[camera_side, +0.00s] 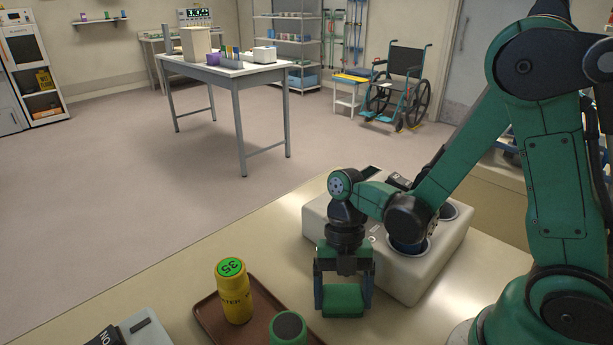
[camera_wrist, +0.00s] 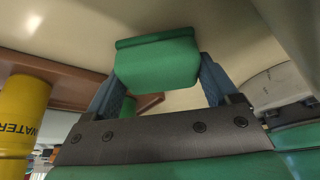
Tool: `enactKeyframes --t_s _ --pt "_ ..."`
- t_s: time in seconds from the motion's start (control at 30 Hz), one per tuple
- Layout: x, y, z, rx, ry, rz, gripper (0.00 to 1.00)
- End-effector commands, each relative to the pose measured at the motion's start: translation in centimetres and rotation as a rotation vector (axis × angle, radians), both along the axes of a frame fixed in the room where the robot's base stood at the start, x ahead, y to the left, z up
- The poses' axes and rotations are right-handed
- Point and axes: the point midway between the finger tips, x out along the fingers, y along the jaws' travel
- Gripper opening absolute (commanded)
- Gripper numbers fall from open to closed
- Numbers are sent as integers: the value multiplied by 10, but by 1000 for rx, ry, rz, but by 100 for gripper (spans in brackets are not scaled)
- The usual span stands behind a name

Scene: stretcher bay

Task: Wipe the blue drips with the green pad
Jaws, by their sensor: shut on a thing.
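The green pad (camera_side: 343,300) is a small block held between the two fingers of my gripper (camera_side: 343,292), low over the beige counter (camera_side: 180,275). I cannot tell whether it touches the surface. In the wrist view the pad (camera_wrist: 158,62) sits between the blue-grey fingertips of my gripper (camera_wrist: 160,75). I see no blue drips in either view; the pad, my gripper and arm cover part of the counter.
A pale block with round wells (camera_side: 335,222) stands close behind and right. A grey device (camera_side: 147,330) lies front left. The counter's left stretch is clear.

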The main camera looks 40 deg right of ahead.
Motion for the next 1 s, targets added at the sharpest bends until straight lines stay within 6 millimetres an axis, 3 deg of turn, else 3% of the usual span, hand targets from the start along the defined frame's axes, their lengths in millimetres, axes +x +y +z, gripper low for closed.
enactKeyframes --t_s 0.07,0.6,1.0 --pt "-4 0 17 2 -2 -1 39" --pt "-3 0 65 2 -2 -1 39" --pt "-3 0 75 2 -2 -1 39"
